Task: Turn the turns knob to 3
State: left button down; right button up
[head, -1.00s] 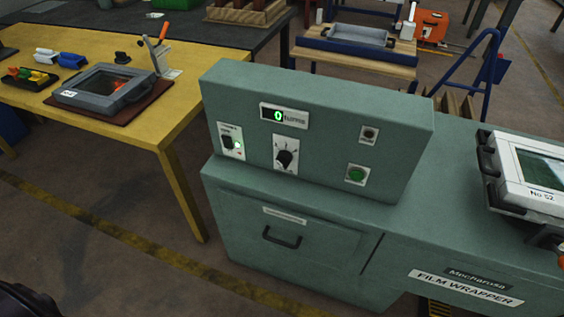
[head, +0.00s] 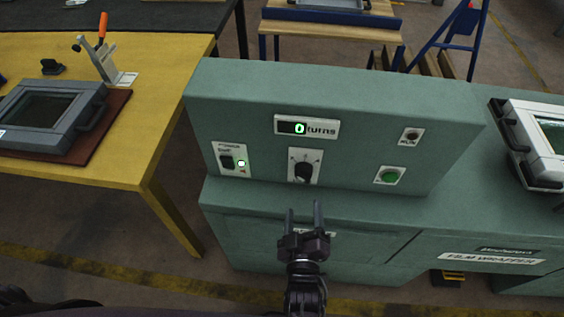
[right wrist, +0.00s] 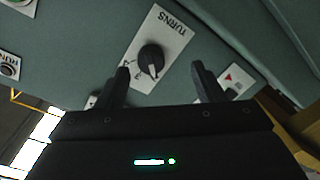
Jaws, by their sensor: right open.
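The turns knob (head: 303,172) is a black dial on a white plate on the front of the green control box. In the right wrist view the knob (right wrist: 150,60) sits on its plate marked TURNS, ahead of and between my fingers. Its pointer is toward the lower part of the plate in that view; the exact number is hard to read. The display (head: 299,128) above it shows a green 0 beside the word turns. My right gripper (head: 304,210) is open and empty, just below and in front of the knob, apart from it. My left gripper is not in view.
A green button (head: 389,176) and a RUN indicator (head: 411,137) are to the right. A yellow table (head: 150,120) stands left, and a framed white unit (head: 545,150) lies on the machine at right.

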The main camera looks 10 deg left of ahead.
aim_at(303, 180)
jog(key=shift+t, duration=0.3)
jog(key=w+r, duration=0.1)
jog(key=w, duration=0.2)
jog(key=w+r, duration=0.1)
jog(key=shift+w+a+r, duration=0.15)
jog(key=shift+w+r, duration=0.1)
jog(key=shift+r, duration=0.05)
jog(key=shift+w+a+f+p, duration=0.1)
jog(key=shift+w+p, duration=0.05)
jog(key=shift+w, duration=0.45)
jog(key=shift+w+a+p, duration=0.1)
jog(key=shift+w+p, duration=0.05)
jog(key=shift+w, duration=0.9)
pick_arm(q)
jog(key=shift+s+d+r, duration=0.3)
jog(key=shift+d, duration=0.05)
pick_arm(e)
jog(key=c, duration=1)
